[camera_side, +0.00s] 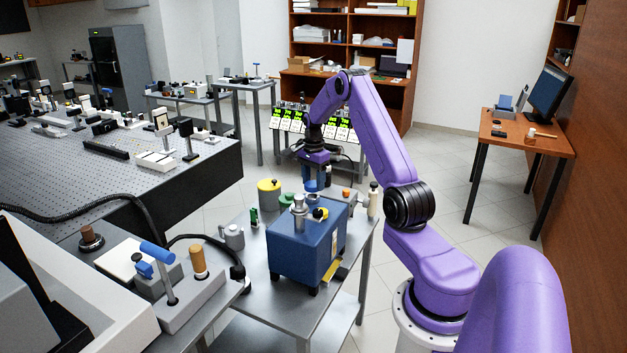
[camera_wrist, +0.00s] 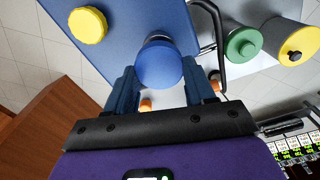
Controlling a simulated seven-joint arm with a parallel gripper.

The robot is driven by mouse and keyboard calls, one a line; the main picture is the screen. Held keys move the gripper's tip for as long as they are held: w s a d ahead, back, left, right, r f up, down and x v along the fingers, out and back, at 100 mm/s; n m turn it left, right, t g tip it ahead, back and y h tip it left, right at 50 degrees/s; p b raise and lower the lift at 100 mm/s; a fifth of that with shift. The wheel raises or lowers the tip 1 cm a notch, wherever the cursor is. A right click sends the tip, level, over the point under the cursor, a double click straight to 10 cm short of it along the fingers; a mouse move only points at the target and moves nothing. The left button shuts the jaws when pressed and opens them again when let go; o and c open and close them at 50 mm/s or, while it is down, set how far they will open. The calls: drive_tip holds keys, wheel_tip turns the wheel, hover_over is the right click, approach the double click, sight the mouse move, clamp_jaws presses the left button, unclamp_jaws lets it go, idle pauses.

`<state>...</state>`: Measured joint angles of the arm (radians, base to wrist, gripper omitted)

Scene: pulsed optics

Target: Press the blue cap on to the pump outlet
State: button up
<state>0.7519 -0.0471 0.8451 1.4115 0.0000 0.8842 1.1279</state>
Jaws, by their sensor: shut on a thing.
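I cannot tell whether cap and outlet touch. In the side view the fingers largely hide the cap.
A yellow cap (camera_wrist: 88,25) sits on another port of the box. A green-lidded pot (camera_wrist: 243,44) and a yellow-lidded canister (camera_side: 269,191) stand beside the box. A black cable runs close to the right finger.

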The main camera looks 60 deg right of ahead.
drive_tip(key=shift+f, duration=1.25)
idle(0.4)
drive_tip(key=o, duration=1.3)
drive_tip(key=shift+c, duration=0.2)
wheel_tip(320, 180, up, 21)
drive_tip(key=shift+r, duration=0.15)
drive_tip(key=shift+s, duration=0.1)
drive_tip(key=s+a, duration=0.9)
drive_tip(key=s, duration=0.1)
drive_tip(key=shift+s, duration=0.25)
drive_tip(key=shift+a, duration=0.1)
